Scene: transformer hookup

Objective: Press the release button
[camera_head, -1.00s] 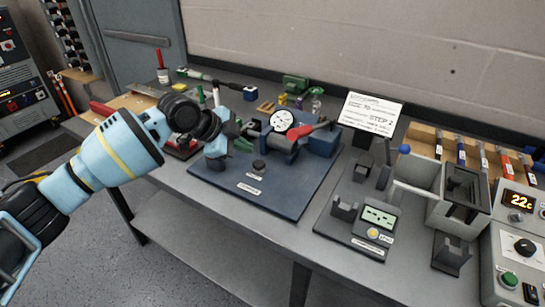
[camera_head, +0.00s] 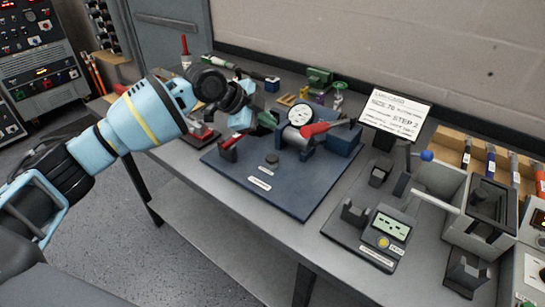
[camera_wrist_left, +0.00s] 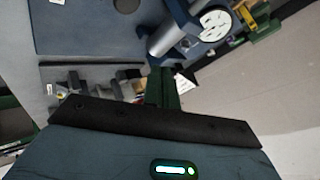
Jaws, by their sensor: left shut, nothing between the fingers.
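A dark blue base plate (camera_head: 312,195) on the bench carries a black round button (camera_head: 272,159) with a small white label in front of it. The label is too small to read, so I cannot confirm that it is the release button. Behind it on the plate are a round white gauge (camera_head: 299,114) and a red-handled lever (camera_head: 318,129). My left gripper (camera_head: 268,120) is shut and empty, its green fingers above the back of the plate near the gauge, behind and apart from the button. The left wrist view shows the green fingers (camera_wrist_left: 163,88) and the button (camera_wrist_left: 127,5) at the top edge.
A meter stand (camera_head: 394,226) with a yellow button (camera_head: 383,242) sits to the right, beside a grey box (camera_head: 470,207). A sign (camera_head: 396,114) stands behind. A red-topped block (camera_head: 229,148) is at the plate's left. The plate's front is clear.

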